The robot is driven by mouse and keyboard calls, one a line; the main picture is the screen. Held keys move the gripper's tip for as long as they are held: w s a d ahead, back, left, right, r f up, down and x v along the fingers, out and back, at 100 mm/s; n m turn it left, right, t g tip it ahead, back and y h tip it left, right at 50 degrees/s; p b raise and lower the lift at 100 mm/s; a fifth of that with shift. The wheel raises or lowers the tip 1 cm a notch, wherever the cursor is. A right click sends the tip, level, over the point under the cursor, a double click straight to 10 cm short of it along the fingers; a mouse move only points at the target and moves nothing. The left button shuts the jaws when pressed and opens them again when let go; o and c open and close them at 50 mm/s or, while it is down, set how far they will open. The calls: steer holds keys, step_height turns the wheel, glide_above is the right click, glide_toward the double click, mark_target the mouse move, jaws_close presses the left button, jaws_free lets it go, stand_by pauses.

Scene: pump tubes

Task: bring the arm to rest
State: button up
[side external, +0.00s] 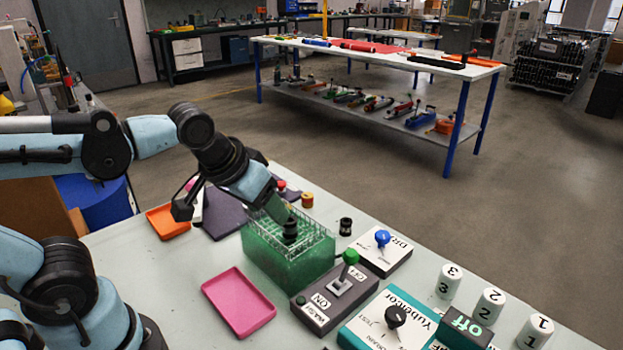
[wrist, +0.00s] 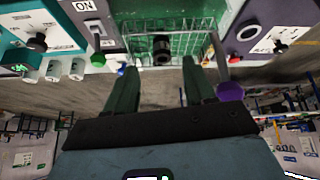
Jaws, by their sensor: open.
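My gripper (side external: 277,207) is tilted down over the green wire rack (side external: 295,268) on the table. In the wrist view its two green fingers (wrist: 160,78) are spread apart with nothing between the tips. A black cap or tube top (side external: 290,230) stands up in the rack, just beyond the fingertips. In the wrist view the same black piece (wrist: 162,50) lies ahead of the gap between the fingers, seemingly not held. What is below it inside the rack is hard to make out.
Close to the rack are a pink tray (side external: 238,301), an orange tray (side external: 168,221), a grey switch box with a green knob (side external: 350,257), a white-topped box with a blue knob (side external: 382,238) and a small black cylinder (side external: 346,227). Numbered white cylinders (side external: 490,305) stand at the right.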

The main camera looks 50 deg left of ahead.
steer(key=shift+s+a+f+m+t, duration=0.25)
steer(key=shift+a+f+m+t, duration=0.15)
steer(key=shift+f+m+t, duration=0.4)
